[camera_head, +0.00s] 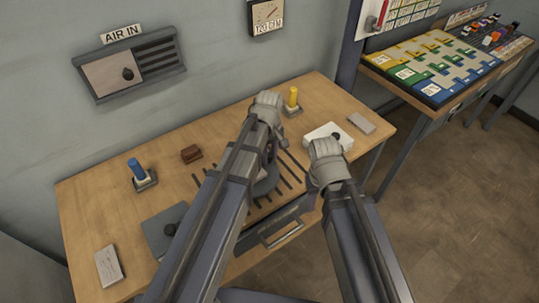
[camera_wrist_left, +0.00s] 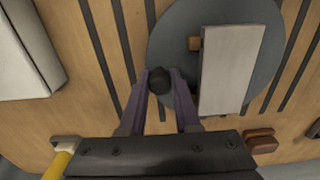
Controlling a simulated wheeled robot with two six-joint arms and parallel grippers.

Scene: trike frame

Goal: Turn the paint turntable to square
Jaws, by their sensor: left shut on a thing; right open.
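My left gripper (camera_wrist_left: 160,86) is shut on this knob, one finger on each side. The block stands beside the fingers, to their right. In the head view my left arm covers most of the turntable; only a dark grey part (camera_head: 267,185) shows. My right gripper (camera_head: 325,165) is open, at the right part of the table, its fingertips hard to make out.
The wooden table (camera_head: 90,205) has dark slots around the turntable. A white box (camera_head: 340,143) lies close to my right arm. A blue-handled tool (camera_head: 137,169), a yellow one (camera_head: 293,97), a brown block (camera_head: 192,153) and a grey plate (camera_head: 160,220) stand around.

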